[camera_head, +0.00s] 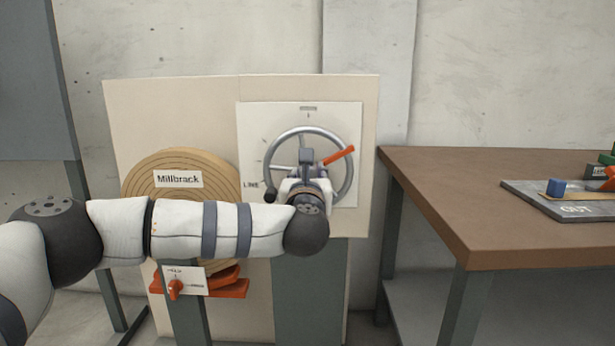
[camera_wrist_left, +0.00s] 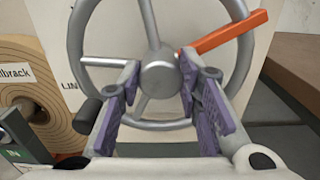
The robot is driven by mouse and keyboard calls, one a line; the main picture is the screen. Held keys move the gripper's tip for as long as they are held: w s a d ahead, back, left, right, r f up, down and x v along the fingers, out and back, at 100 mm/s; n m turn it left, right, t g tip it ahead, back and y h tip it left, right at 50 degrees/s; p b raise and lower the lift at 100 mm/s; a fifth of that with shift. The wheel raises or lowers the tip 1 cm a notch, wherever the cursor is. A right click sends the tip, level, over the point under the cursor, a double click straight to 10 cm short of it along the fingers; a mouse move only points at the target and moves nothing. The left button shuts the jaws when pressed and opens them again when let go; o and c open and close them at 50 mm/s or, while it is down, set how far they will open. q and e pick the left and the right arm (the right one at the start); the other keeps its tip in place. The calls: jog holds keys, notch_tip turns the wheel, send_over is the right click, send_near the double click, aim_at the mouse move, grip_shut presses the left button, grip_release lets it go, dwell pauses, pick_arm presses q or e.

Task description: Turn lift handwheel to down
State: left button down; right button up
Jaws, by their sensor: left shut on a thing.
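The grey metal handwheel (camera_head: 296,131) is mounted on a white dial plate (camera_head: 256,118) with tick marks around it. An orange bar (camera_head: 338,155) points from near its hub to the upper right. A dark knob (camera_head: 270,196) shows at the wheel's lower left. My left gripper (camera_head: 309,165) is at the wheel's middle and covers part of its lower half. In the left wrist view its purple-padded fingers (camera_wrist_left: 160,84) stand apart, on either side of the hub (camera_wrist_left: 157,75), and are shut on the handwheel. The exact contact is hard to see. My right gripper is out of view.
A round wooden disc labelled Millbrack (camera_head: 180,161) stands left of the wheel, partly behind my left arm. Below it is a small plate with an orange knob (camera_head: 175,289). A brown table (camera_head: 450,200) with an OUT tray (camera_head: 520,190) stands at right.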

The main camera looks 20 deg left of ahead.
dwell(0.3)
pick_arm(q)
jog(key=c, duration=1.2)
grip_release()
jog(key=shift+o, duration=0.2)
jog(key=v, duration=1.2)
jog(key=shift+c, duration=0.3)
